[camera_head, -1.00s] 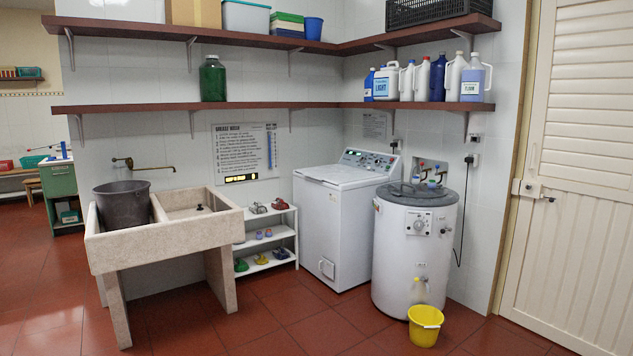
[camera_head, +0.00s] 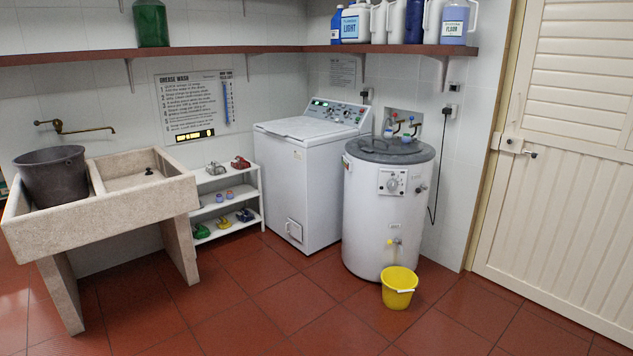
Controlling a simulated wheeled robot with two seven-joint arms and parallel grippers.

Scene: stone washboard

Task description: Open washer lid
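A white top-loading washer (camera_head: 297,185) stands against the back wall, with its control panel (camera_head: 338,113) at the rear of the top. Its white lid (camera_head: 305,129) lies flat and closed on top. Right beside it stands a white cylindrical tank (camera_head: 384,213) with a dark grey round lid (camera_head: 389,149), also closed, and a dial on its front. Neither of my grippers shows in the head view.
A stone sink (camera_head: 110,211) with a dark bucket (camera_head: 54,177) stands at left. A small white rack (camera_head: 227,202) sits between it and the washer. A yellow bucket (camera_head: 398,288) stands before the tank. Shelves (camera_head: 230,51) run above. The red floor (camera_head: 265,300) in front is clear.

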